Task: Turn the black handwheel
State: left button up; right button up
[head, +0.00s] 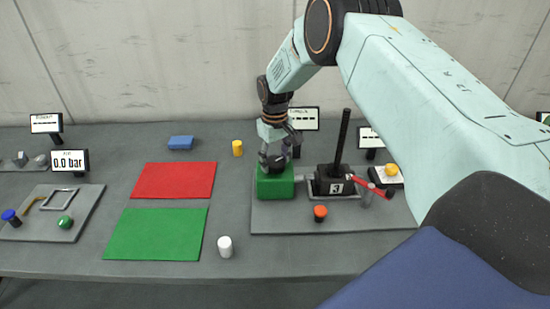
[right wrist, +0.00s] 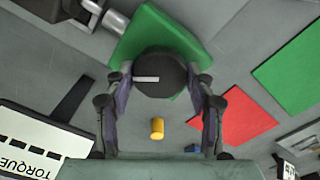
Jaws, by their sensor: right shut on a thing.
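The black handwheel (right wrist: 162,68) with a pale mark on its top sits on a green block (right wrist: 140,38) in the right wrist view. My right gripper (right wrist: 160,88) reaches down with one finger on each side of the handwheel and is shut on it. In the head view the green block (head: 275,182) stands at the left of a grey plate (head: 285,221). There my right gripper (head: 273,148) comes down from above and hides most of the handwheel (head: 272,162). My left gripper is not in view.
Right of the green block stands a black jack with an upright rod (head: 343,140) and a red lever (head: 368,184). An orange knob (head: 320,212) is in front. Yellow (head: 238,148) and white (head: 225,246) cylinders stand near red (head: 172,180) and green (head: 157,234) mats.

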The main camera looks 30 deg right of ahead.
jog(key=m, duration=0.6)
jog(key=shift+w+r+m+p, duration=0.3)
jog(key=shift+w+r+p, duration=0.05)
jog(key=shift+p, duration=0.05)
jog(key=m, duration=0.6)
jog(key=shift+p, duration=0.4)
jog(key=shift+m, duration=0.3)
jog(key=o, duration=0.9)
jog(key=shift+c, duration=0.2)
jog(key=o, duration=0.3)
jog(key=shift+s+f, duration=0.1)
jog(key=shift+s, duration=0.1)
jog(key=shift+f, duration=0.1)
